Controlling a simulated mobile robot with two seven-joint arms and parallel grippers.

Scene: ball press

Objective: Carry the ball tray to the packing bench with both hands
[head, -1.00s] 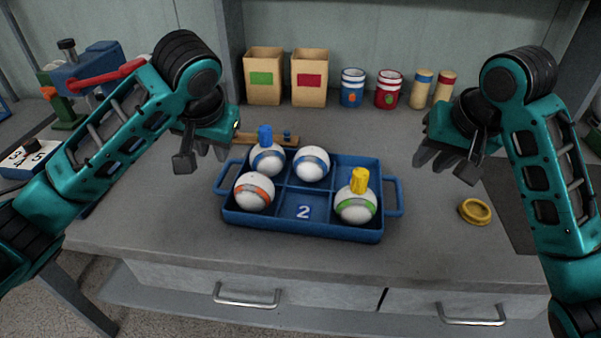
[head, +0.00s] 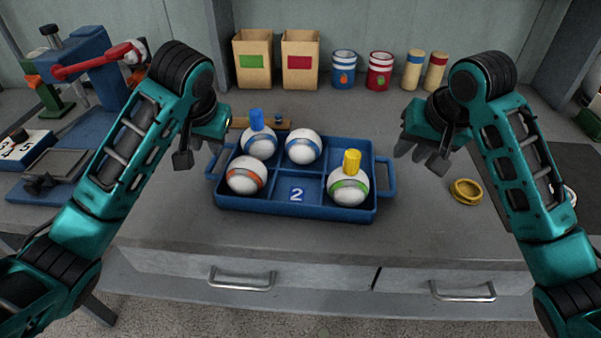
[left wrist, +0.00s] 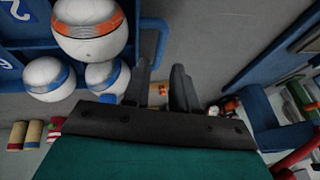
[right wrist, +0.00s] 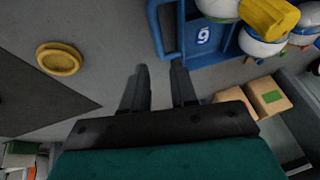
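The blue ball tray (head: 290,211) sits on the grey bench. It holds several white balls: an orange-banded ball (head: 246,174), a blue-banded ball (head: 304,146), one blue-banded with a blue peg (head: 259,141) and a green-banded one with a yellow peg (head: 347,188). The front compartment marked 2 (head: 296,195) is empty. My left gripper (head: 200,152) is open above the left handle (head: 213,170); its fingers are apart in the left wrist view (left wrist: 160,88). My right gripper (head: 422,153) is open, up and right of the right handle (head: 387,178); that handle shows beyond the fingertips in the right wrist view (right wrist: 158,30).
Two cartons (head: 253,60), two cans (head: 344,70) and two cylinders (head: 414,70) stand along the back. A blue press with a red lever (head: 92,65) stands at left. A wooden strip (head: 262,123) lies behind the tray.

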